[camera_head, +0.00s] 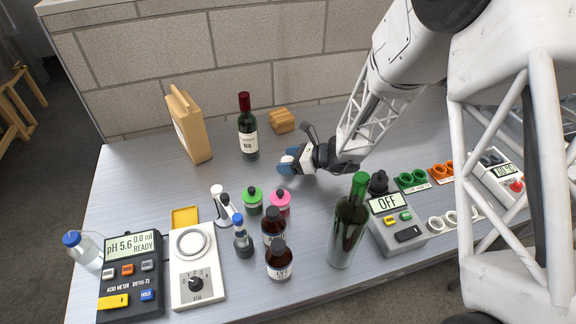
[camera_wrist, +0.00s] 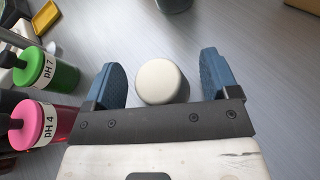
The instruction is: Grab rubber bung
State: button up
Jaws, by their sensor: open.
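The rubber bung (camera_wrist: 162,82) is a cream, round-topped plug standing on the grey table. In the wrist view it sits between the two blue fingertips of my gripper (camera_wrist: 164,78), with a narrow gap on each side. My gripper is open and does not visibly hold the bung. In the head view my gripper (camera_head: 289,162) is low over the middle of the table, and I cannot make out the bung there.
A wine bottle (camera_head: 248,135) and a small wooden block (camera_head: 282,121) stand behind my gripper. Green (camera_head: 254,198) and pink (camera_head: 280,200) capped bottles stand nearby in front. A dark green bottle (camera_head: 347,232) is closer to the front edge.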

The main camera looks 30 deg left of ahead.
aim_at(288, 159)
dwell(0.3)
jog(key=c, duration=1)
jog(key=shift+c, duration=0.2)
jog(key=shift+r, duration=5)
